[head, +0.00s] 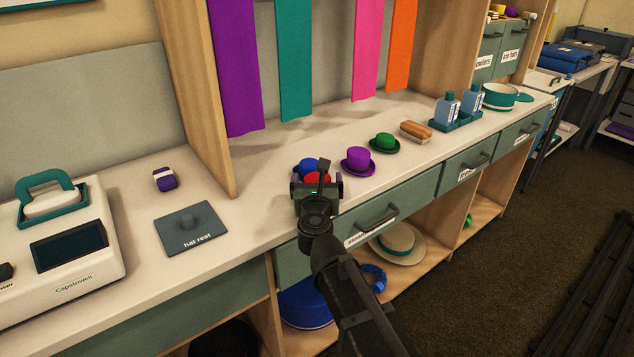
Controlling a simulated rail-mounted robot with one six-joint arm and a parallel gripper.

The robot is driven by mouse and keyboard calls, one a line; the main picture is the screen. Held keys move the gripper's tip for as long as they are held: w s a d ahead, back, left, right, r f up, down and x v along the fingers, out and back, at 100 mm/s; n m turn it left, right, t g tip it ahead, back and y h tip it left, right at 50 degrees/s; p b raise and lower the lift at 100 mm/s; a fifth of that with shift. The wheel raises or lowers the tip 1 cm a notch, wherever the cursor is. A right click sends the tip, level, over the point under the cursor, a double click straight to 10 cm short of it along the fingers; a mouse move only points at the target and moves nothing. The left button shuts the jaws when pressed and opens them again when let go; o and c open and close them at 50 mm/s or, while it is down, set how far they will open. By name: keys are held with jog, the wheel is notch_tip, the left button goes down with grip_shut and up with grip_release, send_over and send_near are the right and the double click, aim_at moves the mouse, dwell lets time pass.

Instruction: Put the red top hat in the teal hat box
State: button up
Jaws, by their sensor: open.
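The red top hat (317,178) stands on the counter, mostly hidden behind my gripper, with only a patch of its red top showing. My gripper (317,184) is open at the hat, its fingers seen to either side of the red; whether they touch it I cannot tell. The teal hat box (499,99) is a round teal box with a pale inside, standing open at the far right end of the counter. A flat teal piece, seemingly its lid, lies beside it on the right.
A blue hat (307,166) sits close behind the red one. A purple hat (358,160), a green hat (384,142), a brush (416,131) and a bottle tray (457,123) line the counter towards the box. The hat rest (189,236) lies left, past a wooden divider (196,100).

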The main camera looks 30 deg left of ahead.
jog(key=shift+r, duration=0.25)
jog(key=v, duration=1.2)
jog(key=shift+f, duration=0.1)
